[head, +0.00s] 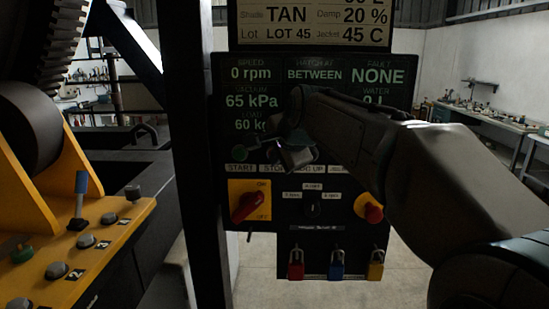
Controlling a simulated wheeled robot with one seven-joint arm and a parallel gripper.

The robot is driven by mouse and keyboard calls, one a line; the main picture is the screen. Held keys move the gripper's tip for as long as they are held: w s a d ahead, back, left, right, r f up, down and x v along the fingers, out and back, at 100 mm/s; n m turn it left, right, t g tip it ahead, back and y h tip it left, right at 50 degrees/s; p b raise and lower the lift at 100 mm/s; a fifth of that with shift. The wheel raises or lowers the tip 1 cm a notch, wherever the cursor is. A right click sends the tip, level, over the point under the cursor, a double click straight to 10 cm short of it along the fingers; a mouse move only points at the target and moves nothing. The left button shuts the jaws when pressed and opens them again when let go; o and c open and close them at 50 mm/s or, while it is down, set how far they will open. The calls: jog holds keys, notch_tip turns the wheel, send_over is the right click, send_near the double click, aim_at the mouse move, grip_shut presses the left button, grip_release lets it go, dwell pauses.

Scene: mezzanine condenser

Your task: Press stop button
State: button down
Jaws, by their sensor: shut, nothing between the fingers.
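A dark control panel (236,120) stands ahead of me on a post. The START label (240,168) sits under a small green button (240,154). The STOP label (271,168) is just to its right and partly covered. The stop button itself is hidden behind my gripper. My gripper (294,155) reaches in from the right, shut and empty, in front of this label row. I cannot tell whether it touches the panel.
Below are a red rotary switch (247,206) on a yellow plate, a red knob (373,213) on yellow, and red (296,266), blue (337,266) and yellow (376,267) padlocks. A yellow console (110,235) with a lever and several buttons stands at left.

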jog(key=shift+s, duration=0.3)
jog(key=s+b, duration=0.2)
jog(key=s, duration=0.3)
jog(key=shift+a, duration=0.1)
jog(key=shift+f, duration=0.1)
dwell(0.7)
jog(key=s+d+f+n+g+h, duration=0.1)
jog(key=s+d+f+n+g, duration=0.2)
jog(key=s+f, duration=0.9)
jog(key=s+d+f+n+g+h, duration=0.2)
jog(key=s+d+f+n, duration=0.6)
jog(key=s+d+f, duration=0.3)
notch_tip(320, 180, down, 3)
jog(key=shift+s+d+n+g+h, duration=0.3)
jog(key=shift+s+d+g, duration=0.1)
jog(key=shift+d, duration=0.2)
